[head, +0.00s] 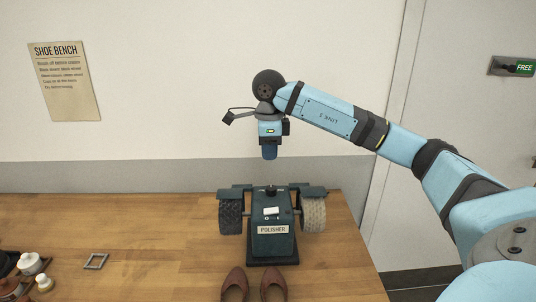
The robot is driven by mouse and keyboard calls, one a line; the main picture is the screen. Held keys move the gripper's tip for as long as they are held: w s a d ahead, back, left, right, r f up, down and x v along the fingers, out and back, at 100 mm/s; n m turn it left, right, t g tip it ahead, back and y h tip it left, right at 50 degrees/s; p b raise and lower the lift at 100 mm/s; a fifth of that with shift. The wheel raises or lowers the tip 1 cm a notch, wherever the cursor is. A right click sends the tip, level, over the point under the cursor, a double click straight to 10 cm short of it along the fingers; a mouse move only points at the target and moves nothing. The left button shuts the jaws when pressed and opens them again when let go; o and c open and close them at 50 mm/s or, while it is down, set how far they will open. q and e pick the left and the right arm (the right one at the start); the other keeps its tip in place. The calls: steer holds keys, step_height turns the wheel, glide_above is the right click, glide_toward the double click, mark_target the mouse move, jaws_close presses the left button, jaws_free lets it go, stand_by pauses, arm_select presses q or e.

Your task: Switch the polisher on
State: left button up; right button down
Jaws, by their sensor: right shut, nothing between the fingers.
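The polisher (284,246) is a dark green machine labelled POLISHER, standing on the wooden bench. A dark brush wheel (230,216) is on its left and a pale one (313,215) on its right. A small white piece, which looks like a switch (271,211), sits on its upper front above the label. Its setting is too small to tell. My right gripper (270,157) points down above the back of the polisher, shut and empty, apart from it. My left gripper is out of view.
A pair of brown shoes (235,284) stands in front of the polisher. At the bench's left are a grey square frame (96,261) and small pots (30,264). A SHOE BENCH sign (64,82) hangs on the wall. The bench left of the polisher is mostly clear.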

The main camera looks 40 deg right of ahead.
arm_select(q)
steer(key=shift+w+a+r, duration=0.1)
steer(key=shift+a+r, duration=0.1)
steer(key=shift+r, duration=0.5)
arm_select(e)
step_height(320, 180, up, 11)
steer(key=w+a, duration=0.1)
steer(key=shift+a+r, duration=0.2)
steer(key=shift+a, duration=0.05)
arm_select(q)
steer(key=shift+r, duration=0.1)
arm_select(e)
steer(key=shift+d, duration=0.1)
